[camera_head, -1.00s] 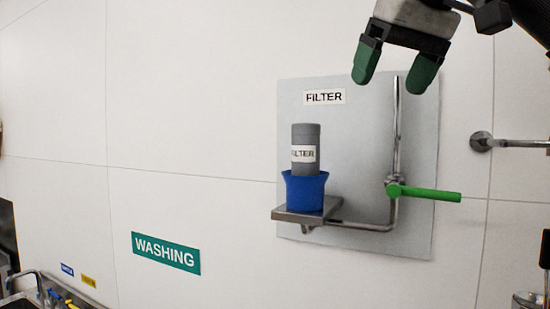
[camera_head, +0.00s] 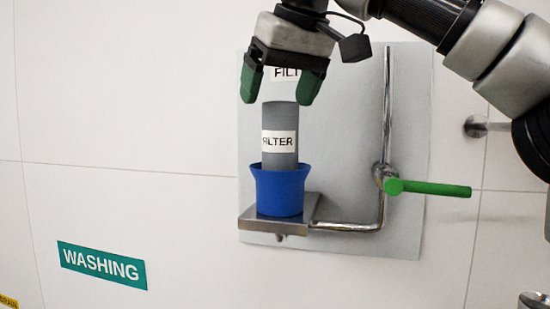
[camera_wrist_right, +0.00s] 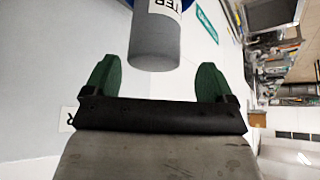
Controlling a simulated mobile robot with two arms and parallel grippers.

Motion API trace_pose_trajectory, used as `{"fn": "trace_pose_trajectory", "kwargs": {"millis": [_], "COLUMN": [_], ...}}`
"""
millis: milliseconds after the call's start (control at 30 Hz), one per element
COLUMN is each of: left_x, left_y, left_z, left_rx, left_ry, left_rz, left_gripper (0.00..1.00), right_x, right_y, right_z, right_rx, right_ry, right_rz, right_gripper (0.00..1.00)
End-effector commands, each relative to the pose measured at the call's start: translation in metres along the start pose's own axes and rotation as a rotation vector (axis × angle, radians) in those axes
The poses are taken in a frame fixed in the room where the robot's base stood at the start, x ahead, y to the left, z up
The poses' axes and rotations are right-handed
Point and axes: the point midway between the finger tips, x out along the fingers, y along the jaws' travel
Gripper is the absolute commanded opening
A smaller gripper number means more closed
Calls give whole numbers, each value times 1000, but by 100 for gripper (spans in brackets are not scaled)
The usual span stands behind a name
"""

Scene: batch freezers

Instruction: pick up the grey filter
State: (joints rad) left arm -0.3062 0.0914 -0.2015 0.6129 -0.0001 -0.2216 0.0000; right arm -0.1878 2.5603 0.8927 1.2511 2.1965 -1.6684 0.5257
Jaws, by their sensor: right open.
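The grey filter (camera_head: 279,152) is a grey cylinder with a white FILTER label. It stands upright in a blue cup (camera_head: 280,191) on a small metal shelf (camera_head: 250,223). My right gripper (camera_head: 279,92) is open and empty, its green fingertips close to the filter's top in the head view. In the right wrist view the filter (camera_wrist_right: 156,45) shows ahead of and between the two green fingers (camera_wrist_right: 158,80), apart from them. The filter's lower end is hidden in the cup. My left gripper is not in view.
A grey wall panel (camera_head: 345,120) carries a bent metal pipe (camera_head: 385,110) with a green lever (camera_head: 430,188), right of the filter. A WASHING sign (camera_head: 102,265) is on the white wall at lower left. A metal fitting (camera_head: 478,127) sticks out at right.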

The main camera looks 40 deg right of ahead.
Motion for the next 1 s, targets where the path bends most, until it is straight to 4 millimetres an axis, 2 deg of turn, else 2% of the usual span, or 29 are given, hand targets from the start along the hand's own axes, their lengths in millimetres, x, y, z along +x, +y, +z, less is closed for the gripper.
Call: {"fn": "trace_pose_trajectory", "kwargs": {"millis": [100,233,400,500,633,1000], "left_x": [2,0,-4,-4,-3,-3], "left_y": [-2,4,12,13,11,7], "left_z": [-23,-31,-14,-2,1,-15], "left_rx": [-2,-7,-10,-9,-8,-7], "left_ry": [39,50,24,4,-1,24], "left_rz": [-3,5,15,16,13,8], "left_gripper": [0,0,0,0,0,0], "right_x": [13,33,48,50,50,50], "right_y": [2,4,3,3,3,3], "right_z": [1,0,0,0,0,0], "right_rx": [1,0,1,1,1,1], "right_ry": [0,-1,1,1,1,1], "right_rz": [1,0,-2,-1,-1,-1], "right_gripper": [85,85,85,85,85,30]}}
